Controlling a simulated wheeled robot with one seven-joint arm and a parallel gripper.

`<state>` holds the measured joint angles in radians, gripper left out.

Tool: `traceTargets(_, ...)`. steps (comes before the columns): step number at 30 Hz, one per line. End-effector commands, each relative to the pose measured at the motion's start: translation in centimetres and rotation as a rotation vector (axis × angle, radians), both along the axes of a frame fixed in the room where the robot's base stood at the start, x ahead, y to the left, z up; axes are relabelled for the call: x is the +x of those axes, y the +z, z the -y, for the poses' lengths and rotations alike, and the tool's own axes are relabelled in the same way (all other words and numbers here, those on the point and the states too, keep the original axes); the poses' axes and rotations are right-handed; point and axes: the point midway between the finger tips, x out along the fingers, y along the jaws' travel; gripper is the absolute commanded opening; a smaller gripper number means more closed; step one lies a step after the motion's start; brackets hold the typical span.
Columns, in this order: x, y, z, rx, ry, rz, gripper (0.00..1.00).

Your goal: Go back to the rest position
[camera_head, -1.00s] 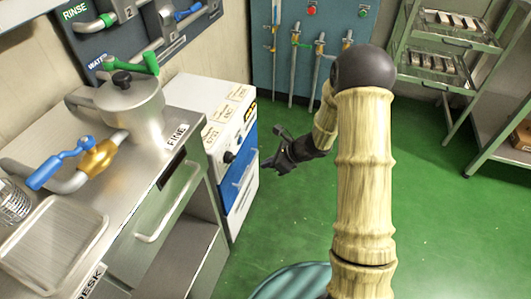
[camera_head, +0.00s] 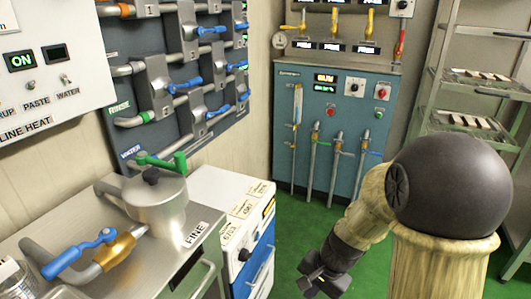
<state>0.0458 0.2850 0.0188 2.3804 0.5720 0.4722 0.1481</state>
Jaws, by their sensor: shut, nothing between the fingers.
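My gripper (camera_head: 308,283) is at the lower middle of the head view, on the end of my bamboo-coloured arm with its black joint. It hangs over the green floor, right of the white and blue cabinet (camera_head: 262,262). It looks shut and holds nothing; the fingers are small and partly dark in the picture. It appears apart from the cabinet. The steel kettle (camera_head: 158,208) with green handles stands on the steel desk at the left, well away from my gripper.
A blue-grey panel (camera_head: 345,104) with pipes and levers stands at the back. A rack with trays (camera_head: 489,77) is at the right. A wall panel with blue-handled valves (camera_head: 168,75) is at the left. Green floor is clear between cabinet and panel.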

Motion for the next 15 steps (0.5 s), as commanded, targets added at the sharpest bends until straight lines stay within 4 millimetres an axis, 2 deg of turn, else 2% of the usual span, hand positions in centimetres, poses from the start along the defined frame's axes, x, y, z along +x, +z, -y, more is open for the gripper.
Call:
traceTargets(6,-2.9,2.4,2.3,-0.178,0.332,0.126,0.0)
traceTargets(15,-5.1,4.6,4.2,-0.349,0.654,0.239,0.0)
